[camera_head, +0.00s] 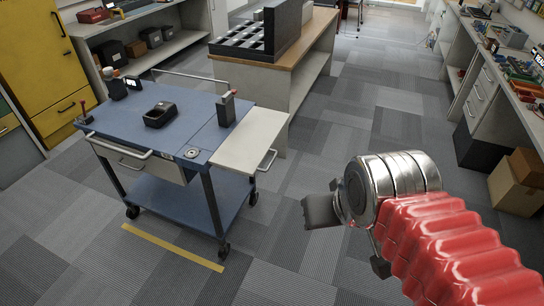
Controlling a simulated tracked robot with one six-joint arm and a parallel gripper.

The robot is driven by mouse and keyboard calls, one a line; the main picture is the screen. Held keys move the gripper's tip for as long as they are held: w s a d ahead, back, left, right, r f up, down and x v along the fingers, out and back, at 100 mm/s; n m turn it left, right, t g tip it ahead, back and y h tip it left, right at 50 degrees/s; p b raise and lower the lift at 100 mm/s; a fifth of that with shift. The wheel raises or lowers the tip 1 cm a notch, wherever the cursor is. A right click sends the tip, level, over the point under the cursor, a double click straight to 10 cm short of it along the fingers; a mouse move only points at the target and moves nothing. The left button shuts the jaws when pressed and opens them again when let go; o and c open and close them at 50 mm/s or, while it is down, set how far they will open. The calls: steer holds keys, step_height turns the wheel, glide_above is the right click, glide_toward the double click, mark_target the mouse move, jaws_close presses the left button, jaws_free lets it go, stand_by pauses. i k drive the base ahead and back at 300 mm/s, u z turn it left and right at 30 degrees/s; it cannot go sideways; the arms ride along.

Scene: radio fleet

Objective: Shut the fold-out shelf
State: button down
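The fold-out shelf (238,143) is a pale flap on the right side of a blue wheeled cart (188,128). It sticks out from the cart top, roughly level. A pale bar handle (268,160) is at its outer right edge. My gripper (321,211) is a dark block at the end of my metal wrist, to the right of the shelf and lower in the picture, apart from it. Nothing is seen held in it. From this angle I cannot tell whether its fingers are apart.
A black tray (160,115) and a handheld radio (226,108) stand on the cart. A wooden-topped bench (290,62) is behind it. A yellow strip (172,247) lies on the floor. Cardboard boxes (516,184) stand at right. Floor between shelf and gripper is clear.

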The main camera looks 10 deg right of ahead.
mark_target(244, 151)
steer(key=u, duration=0.3)
steer(key=i, duration=0.5)
steer(key=u, duration=0.55)
steer(key=i, duration=0.75)
steer(key=z, duration=0.1)
